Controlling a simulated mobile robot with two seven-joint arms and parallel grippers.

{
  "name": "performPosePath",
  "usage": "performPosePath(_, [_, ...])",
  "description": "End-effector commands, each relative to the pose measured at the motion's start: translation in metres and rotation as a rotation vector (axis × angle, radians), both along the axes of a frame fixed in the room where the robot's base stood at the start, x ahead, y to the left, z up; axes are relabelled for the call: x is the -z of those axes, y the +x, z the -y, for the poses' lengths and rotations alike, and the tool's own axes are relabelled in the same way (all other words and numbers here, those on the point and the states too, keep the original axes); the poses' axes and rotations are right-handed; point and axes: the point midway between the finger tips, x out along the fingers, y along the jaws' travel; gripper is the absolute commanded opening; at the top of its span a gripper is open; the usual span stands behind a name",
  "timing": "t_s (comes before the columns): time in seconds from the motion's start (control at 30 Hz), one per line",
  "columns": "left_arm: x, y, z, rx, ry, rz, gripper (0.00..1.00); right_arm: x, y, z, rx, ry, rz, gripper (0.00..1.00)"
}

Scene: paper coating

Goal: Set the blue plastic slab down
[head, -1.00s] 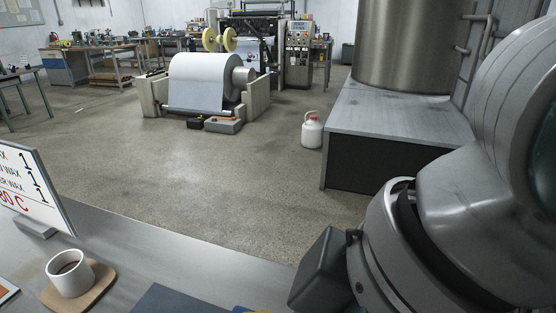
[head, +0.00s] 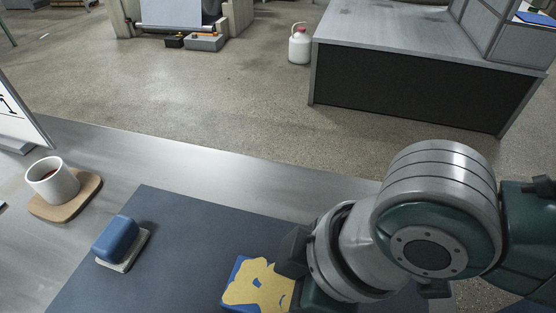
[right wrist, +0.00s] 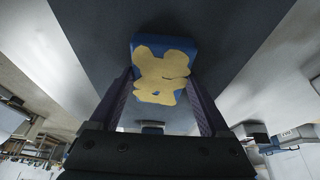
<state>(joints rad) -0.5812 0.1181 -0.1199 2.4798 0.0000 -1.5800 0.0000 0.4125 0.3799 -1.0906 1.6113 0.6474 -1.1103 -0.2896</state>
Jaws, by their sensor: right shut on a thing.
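The blue plastic slab (head: 236,274) shows at the bottom of the head view, with an uneven yellow patch over most of its face. It also shows in the right wrist view (right wrist: 180,45), between the two fingers. My right gripper (right wrist: 163,80) is shut on the slab. In the head view the slab's right side is hidden by the gripper, and its lower edge is cut off. It is over the dark blue-grey mat (head: 190,230); I cannot tell whether it touches it. My left gripper is not in view.
A blue block (head: 117,237) on a pale base sits at the mat's left. A white cup (head: 52,182) stands on a wooden coaster (head: 75,206) further left, near a sign (head: 15,115). The mat between block and slab is clear. The metal table's (head: 190,160) far edge is beyond.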

Motion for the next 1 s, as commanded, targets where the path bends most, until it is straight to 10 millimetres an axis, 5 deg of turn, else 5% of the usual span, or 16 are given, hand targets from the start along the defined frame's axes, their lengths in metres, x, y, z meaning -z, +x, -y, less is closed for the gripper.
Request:
performPosePath(0.2, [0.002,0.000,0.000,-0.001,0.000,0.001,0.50,0.004,0.000,0.000,0.001,0.001,0.000,0.18])
performPosePath(0.23, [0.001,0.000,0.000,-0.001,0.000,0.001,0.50,0.003,0.000,0.000,0.001,0.000,0.000,0.84])
performPosePath(0.37, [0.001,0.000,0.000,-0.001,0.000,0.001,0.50,0.003,0.000,0.000,0.001,0.000,0.000,0.98])
performPosePath(0.7, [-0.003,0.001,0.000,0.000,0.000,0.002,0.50,-0.005,0.000,0.001,0.001,0.001,0.001,1.00])
performPosePath(1.0, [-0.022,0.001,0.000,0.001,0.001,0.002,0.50,-0.062,-0.006,0.023,0.000,0.000,0.003,1.00])
